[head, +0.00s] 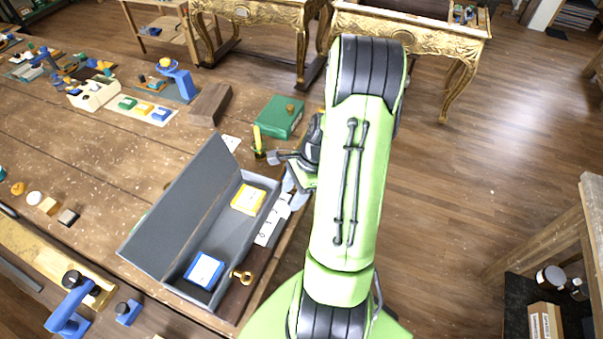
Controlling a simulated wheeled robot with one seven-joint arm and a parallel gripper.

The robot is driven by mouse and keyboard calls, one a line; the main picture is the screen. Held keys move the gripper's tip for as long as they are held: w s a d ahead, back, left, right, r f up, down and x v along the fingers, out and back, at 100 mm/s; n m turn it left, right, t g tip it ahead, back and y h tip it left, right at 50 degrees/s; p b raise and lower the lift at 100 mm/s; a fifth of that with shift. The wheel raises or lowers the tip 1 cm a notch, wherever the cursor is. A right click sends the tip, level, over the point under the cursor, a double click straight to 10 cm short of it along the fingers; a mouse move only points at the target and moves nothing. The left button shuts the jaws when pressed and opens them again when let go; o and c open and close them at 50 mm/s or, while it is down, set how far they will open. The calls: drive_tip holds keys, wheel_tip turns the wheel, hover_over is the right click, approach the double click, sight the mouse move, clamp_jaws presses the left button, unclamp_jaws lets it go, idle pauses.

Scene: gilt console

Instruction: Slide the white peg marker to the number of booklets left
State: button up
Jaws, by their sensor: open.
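A grey box (232,267) with its lid raised stands at the table's near edge. Inside lie a yellow booklet (248,199) and a blue booklet (204,270), apart from each other. A pale scale strip (270,225) with dark marks runs along the box's right side; its numbers are too small to read. My gripper (282,170) is open beside the box's far right corner, near the strip's far end. My arm covers part of this area. I cannot make out the white peg marker apart from the pale parts by the gripper.
A brass key (242,277) is at the box's near right corner. A yellow stick (257,138) stands upright just beyond the box, close to my gripper. A green box (279,116) and a wooden block (210,104) are farther back.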

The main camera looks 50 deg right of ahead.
drive_tip(key=p+v, duration=0.1)
drive_tip(key=v, duration=1)
drive_tip(key=shift+r, duration=0.35)
drive_tip(key=shift+f, duration=0.1)
